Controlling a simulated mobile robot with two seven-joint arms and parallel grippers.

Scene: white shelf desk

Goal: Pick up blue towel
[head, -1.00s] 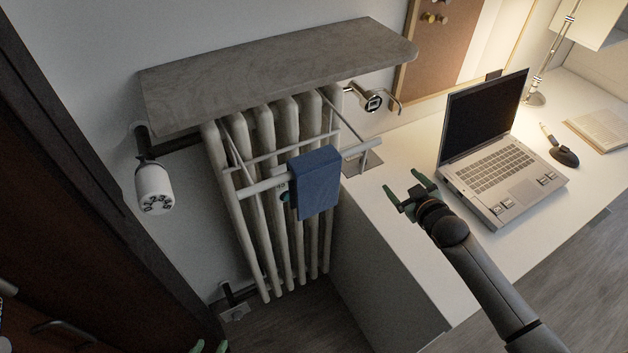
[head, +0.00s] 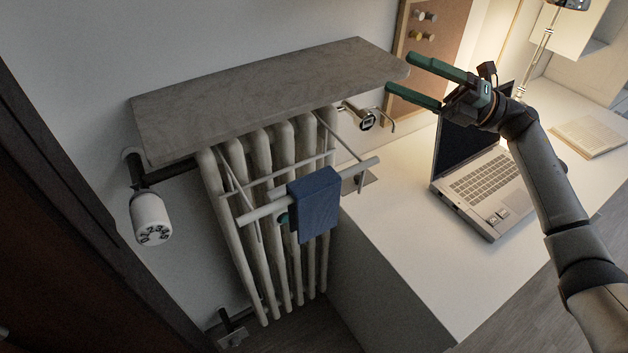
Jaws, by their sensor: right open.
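The blue towel (head: 316,207) hangs folded over a white rail (head: 262,211) in front of the radiator. My right gripper (head: 399,73) is open and empty. It appears up and to the right of the towel, in front of the laptop screen and near the right end of the grey shelf. Its two green fingers point left, well apart from the towel. My left gripper is not in view.
A grey shelf (head: 255,95) covers the radiator (head: 262,165) from above. A white valve (head: 151,217) sticks out at its left. An open laptop (head: 487,185) stands on the white desk (head: 405,240), with a book (head: 589,137) beyond. The desk's front left is clear.

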